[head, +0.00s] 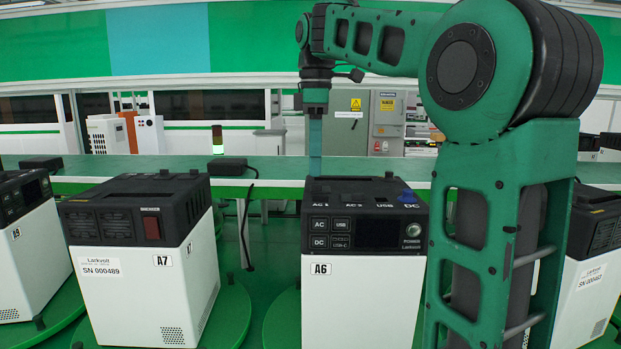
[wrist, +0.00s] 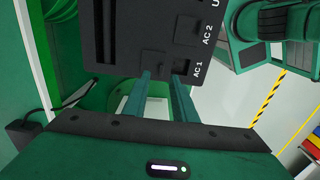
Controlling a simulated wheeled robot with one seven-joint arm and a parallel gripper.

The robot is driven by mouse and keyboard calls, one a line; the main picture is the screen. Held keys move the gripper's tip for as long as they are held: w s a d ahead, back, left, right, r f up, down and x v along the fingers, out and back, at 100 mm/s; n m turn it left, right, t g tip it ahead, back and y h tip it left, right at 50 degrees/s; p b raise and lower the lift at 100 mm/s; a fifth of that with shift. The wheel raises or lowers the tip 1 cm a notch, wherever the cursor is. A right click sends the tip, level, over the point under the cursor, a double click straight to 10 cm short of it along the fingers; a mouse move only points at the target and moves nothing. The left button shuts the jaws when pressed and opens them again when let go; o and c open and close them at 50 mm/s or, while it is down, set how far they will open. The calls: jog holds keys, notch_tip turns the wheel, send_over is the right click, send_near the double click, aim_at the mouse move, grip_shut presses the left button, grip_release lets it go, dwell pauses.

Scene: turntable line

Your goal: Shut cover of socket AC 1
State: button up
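The black-topped white unit A6 (head: 358,270) stands in the middle of the head view, with AC 1, AC 2, USB and DC marked on its top. In the wrist view, socket AC 1 (wrist: 180,67) is a dark recess beside its label. A dark raised flap (wrist: 154,60), seemingly its cover, stands next to the recess; its exact angle is unclear. My gripper (wrist: 161,75) points down at the AC 1 edge of the unit; it also shows in the head view (head: 315,172). Its two fingers are apart with a gap between them, close to the flap; contact cannot be told.
Unit A7 (head: 140,260) stands to the left and another unit (head: 597,270) to the right, on green round plates. A green bench (head: 270,169) with a black adapter (head: 228,165) runs behind. A blue piece (head: 408,197) shows near DC on A6.

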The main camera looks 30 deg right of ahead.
aim_at(320, 187)
jog(key=shift+f, duration=1.85)
jog(key=shift+c, duration=0.6)
grip_shut()
jog(key=shift+r, duration=0.1)
